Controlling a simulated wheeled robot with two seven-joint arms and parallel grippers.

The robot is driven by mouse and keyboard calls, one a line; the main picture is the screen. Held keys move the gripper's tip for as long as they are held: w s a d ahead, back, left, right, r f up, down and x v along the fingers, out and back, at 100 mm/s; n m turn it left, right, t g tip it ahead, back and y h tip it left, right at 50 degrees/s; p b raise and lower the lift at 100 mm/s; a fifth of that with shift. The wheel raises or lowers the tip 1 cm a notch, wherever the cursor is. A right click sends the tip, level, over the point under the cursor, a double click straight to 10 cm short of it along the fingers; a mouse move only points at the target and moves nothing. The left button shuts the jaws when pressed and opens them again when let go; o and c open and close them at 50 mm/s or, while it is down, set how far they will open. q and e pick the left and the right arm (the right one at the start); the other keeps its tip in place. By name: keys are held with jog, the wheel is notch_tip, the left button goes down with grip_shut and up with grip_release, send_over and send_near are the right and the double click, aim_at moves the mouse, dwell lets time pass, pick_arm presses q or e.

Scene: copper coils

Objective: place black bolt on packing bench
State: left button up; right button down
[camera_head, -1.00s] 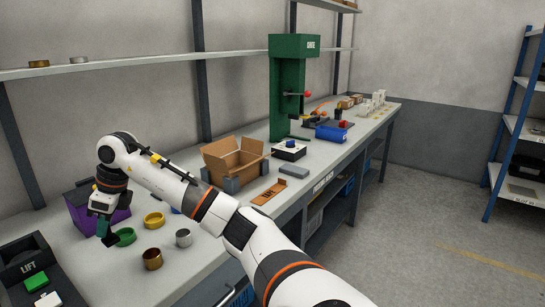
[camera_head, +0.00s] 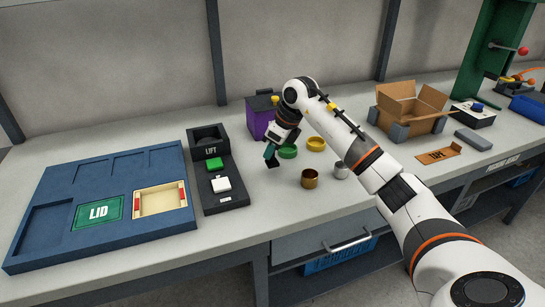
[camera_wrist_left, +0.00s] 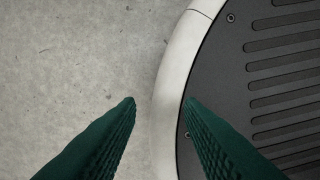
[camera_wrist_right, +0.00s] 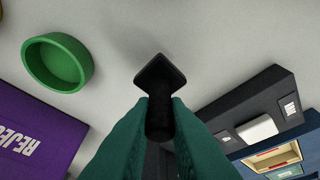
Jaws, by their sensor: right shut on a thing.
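My right gripper (camera_head: 271,150) is shut on the black bolt (camera_wrist_right: 158,85), which sticks out beyond the green fingertips with its square-looking end outward. In the head view the bolt (camera_head: 273,163) is a small dark shape at the fingertips, low over the packing bench (camera_head: 258,205); I cannot tell whether it touches the top. The bare grey bench top around it shows in the right wrist view (camera_wrist_right: 215,40). My left gripper (camera_wrist_left: 160,102) is open and empty, with the floor and my own round base below it; it is outside the head view.
A purple reject box (camera_head: 259,120) is behind. The black lift fixture (camera_head: 221,185) and blue lid tray (camera_head: 60,235) lie left. Bench top in front is clear.

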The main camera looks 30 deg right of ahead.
aim_at(271, 161)
notch_tip(271, 161, down, 3)
jog(key=shift+r, duration=0.15)
jog(key=shift+f, duration=0.2)
jog(key=c, duration=1.4)
grip_release()
pick_arm(q)
jog(key=shift+s, duration=0.5)
pick_arm(e)
jog(key=shift+r, duration=0.2)
jog(key=v, duration=1.1)
jog(key=shift+s+d+r, duration=0.15)
jog(key=shift+r, duration=0.2)
